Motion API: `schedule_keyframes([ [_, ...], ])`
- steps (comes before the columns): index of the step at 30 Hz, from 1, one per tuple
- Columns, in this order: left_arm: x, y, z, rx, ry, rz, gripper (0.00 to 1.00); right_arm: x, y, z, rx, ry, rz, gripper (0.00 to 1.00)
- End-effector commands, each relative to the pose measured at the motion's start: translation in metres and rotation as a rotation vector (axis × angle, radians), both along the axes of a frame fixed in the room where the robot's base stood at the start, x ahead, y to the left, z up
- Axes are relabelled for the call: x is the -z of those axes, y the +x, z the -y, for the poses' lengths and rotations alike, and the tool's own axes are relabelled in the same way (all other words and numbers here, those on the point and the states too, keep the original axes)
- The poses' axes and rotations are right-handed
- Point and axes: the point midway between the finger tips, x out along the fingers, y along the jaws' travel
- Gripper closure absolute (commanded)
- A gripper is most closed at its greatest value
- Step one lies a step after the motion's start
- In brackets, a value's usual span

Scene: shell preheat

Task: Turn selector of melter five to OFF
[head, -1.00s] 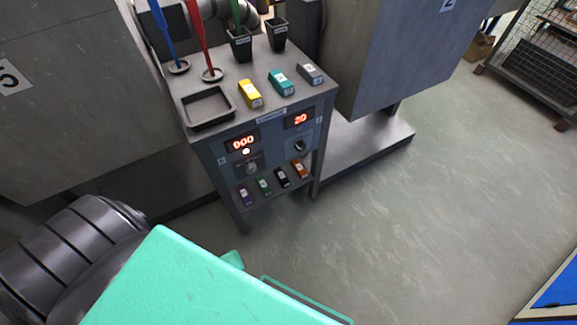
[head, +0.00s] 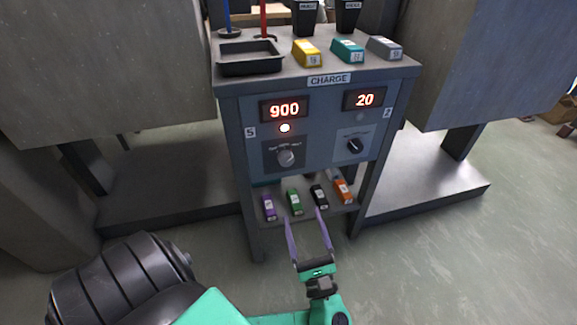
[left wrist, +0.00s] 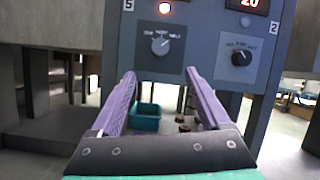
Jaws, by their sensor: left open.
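The selector of melter five (head: 286,157) is a round grey knob on the left half of the control panel, beside the label 5. Above it are a lit lamp (head: 285,128) and a display (head: 284,110) reading 900. The knob also shows in the left wrist view (left wrist: 160,45), above and ahead of the fingertips; its pointer tilts up and right, away from the left-hand marking. My left gripper (head: 304,215) has purple fingers spread apart and empty, in front of and below the knob, not touching it. My right gripper is not in view.
A second knob (head: 354,145) sits to the right, under a display (head: 364,99) reading 20. A lower shelf (head: 327,213) holds several small coloured blocks. A black tray (head: 250,58) and more blocks stand on top. Large grey housings flank the panel, with open floor in front.

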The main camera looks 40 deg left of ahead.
Motion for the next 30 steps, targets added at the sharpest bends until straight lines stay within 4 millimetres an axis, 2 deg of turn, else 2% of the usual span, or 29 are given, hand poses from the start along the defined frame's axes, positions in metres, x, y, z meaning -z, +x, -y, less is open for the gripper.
schedule_keyframes([
  [5,-0.016,0.015,-0.023,-0.001,0.003,0.004,0.2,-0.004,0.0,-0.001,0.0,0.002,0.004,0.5],
  [12,-0.039,0.049,-0.074,0.0,0.002,0.001,0.2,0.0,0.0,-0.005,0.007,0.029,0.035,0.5],
  [16,-0.049,0.065,-0.096,0.0,0.001,-0.002,0.2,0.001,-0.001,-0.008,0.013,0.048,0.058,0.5],
  [21,-0.056,0.074,-0.11,0.001,-0.001,-0.004,0.2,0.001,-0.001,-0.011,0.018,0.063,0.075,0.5],
  [28,-0.057,0.075,-0.111,0.0,-0.003,-0.003,0.2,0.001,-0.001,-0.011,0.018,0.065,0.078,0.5],
  [29,-0.056,0.075,-0.111,0.0,-0.002,-0.004,0.28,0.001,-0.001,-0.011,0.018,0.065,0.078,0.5],
  [30,-0.056,0.075,-0.111,0.0,-0.002,-0.004,0.43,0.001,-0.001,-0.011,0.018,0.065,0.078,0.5],
])
